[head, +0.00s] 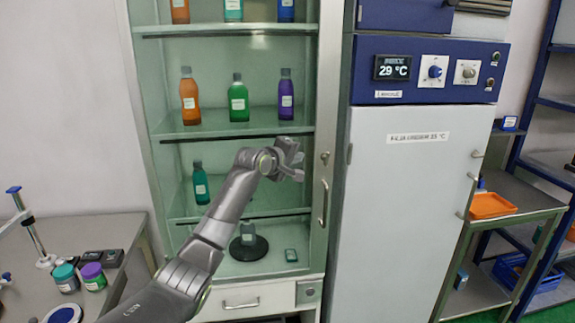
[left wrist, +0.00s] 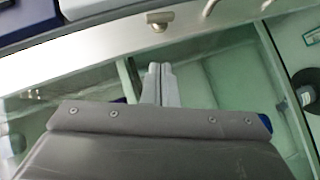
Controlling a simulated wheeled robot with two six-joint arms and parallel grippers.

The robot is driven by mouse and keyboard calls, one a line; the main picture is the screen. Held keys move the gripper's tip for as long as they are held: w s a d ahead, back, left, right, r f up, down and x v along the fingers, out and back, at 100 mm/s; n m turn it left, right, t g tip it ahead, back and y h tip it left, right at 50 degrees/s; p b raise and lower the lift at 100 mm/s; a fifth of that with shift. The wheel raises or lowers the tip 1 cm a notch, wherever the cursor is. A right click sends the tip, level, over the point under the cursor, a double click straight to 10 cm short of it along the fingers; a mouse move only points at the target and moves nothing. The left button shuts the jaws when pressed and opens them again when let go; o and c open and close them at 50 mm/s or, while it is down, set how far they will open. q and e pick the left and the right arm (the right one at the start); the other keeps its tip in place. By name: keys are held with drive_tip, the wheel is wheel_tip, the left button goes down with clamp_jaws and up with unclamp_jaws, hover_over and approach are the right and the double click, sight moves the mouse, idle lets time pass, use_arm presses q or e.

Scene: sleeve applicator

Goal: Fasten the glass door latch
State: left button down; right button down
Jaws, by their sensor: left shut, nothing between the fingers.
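The glass door (head: 220,150) of the tall cabinet fills the middle of the head view and appears to lie against its frame. The small metal latch (head: 325,157) sits on the door's right frame, above the bar handle (head: 323,203). The latch also shows at the top of the left wrist view (left wrist: 158,20); whether it is fastened is too small to tell. My left gripper (head: 297,161) is shut and empty in front of the glass, just left of the latch and apart from it. Its closed fingertips show in the left wrist view (left wrist: 160,70). My right gripper is not in view.
Bottles (head: 238,100) stand on shelves behind the glass. A white-doored incubator (head: 410,200) with a blue control panel stands close on the right. A side table (head: 85,235) with jars is at left. A rack with an orange tray (head: 491,205) is at far right.

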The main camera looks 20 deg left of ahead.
use_arm(q)
drive_tip(key=v, duration=0.1)
drive_tip(key=b+v, duration=0.1)
drive_tip(key=v, duration=0.2)
drive_tip(key=shift+s+f, duration=0.15)
drive_tip(key=shift+f, duration=0.15)
drive_tip(key=shift+a, duration=0.1)
